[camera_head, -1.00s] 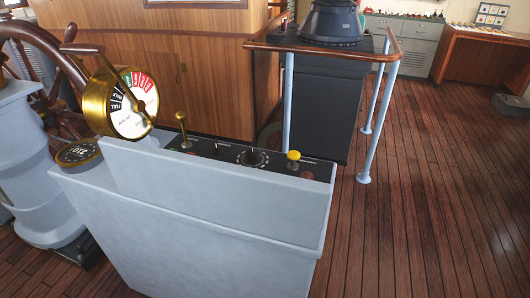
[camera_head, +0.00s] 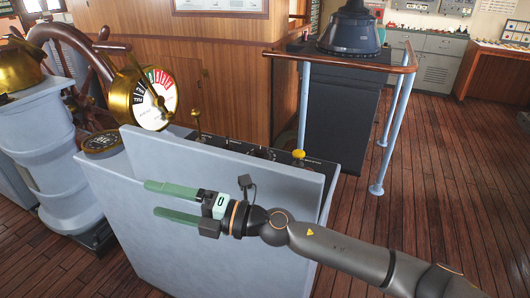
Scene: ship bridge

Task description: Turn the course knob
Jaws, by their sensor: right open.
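The grey console (camera_head: 115,195) has a dark, narrow control panel (camera_head: 232,147) along its top, partly hidden by its raised front wall. A small round black dial with a knob (camera_head: 262,153) sits about midway on this panel; I cannot read its label, so I cannot tell for sure that it is the course knob. My right gripper (camera_head: 153,199) has two green fingers spread apart with nothing between them. It shows in front of the console's front wall, pointing left, below and left of the dial and apart from it. My left gripper is out of view.
A yellow-topped lever (camera_head: 298,154) and a brass lever (camera_head: 196,120) rise from the panel. A brass telegraph gauge (camera_head: 153,98) and a wooden ship's wheel (camera_head: 80,58) stand at left. A wooden handrail (camera_head: 345,62) is behind. The plank floor at right is clear.

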